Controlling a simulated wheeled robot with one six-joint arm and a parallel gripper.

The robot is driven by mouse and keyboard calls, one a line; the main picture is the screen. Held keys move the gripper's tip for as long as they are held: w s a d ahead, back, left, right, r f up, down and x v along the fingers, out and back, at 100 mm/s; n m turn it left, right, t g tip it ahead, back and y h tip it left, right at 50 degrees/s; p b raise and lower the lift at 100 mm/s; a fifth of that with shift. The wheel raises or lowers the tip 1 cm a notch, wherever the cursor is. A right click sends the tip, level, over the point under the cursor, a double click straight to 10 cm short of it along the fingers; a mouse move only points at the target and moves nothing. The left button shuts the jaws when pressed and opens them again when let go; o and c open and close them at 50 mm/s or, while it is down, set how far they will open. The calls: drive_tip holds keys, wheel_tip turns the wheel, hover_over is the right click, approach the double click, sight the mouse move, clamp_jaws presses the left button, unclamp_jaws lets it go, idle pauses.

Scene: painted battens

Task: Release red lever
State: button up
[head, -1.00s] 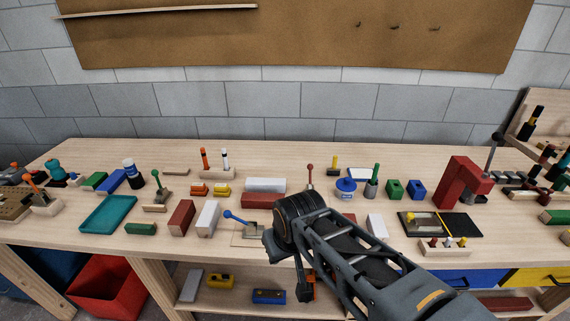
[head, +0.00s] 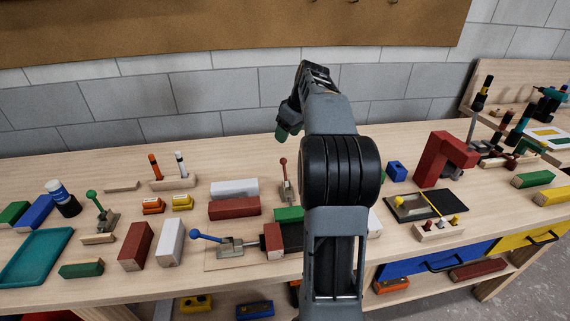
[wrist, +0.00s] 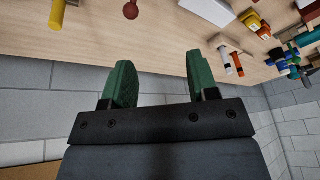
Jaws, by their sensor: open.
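The red lever (head: 284,172) stands roughly upright near the middle of the bench, its red ball knob on top; my arm is just right of it in the head view. In the wrist view its red knob (wrist: 131,10) shows at the top edge, beyond my fingertips, and the rest is cut off. My gripper (head: 283,132) is raised above and behind the lever in the head view. In the wrist view my gripper (wrist: 162,75) has its two green fingers wide apart, with nothing between them and apart from the knob.
A white block (head: 234,188) and a dark red block (head: 234,209) lie left of the lever. Orange and white pegs (head: 168,172) stand behind. A tall red frame (head: 442,160) is at right.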

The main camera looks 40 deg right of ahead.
drive_tip(key=d+f, duration=0.2)
drive_tip(key=d, duration=0.3)
drive_tip(key=b, duration=0.1)
approach(285, 172)
drive_tip(key=shift+n, duration=0.3)
drive_tip(key=w+f, duration=0.6)
drive_tip(key=shift+d, duration=0.1)
drive_tip(key=shift+c, duration=0.4)
clamp_jaws()
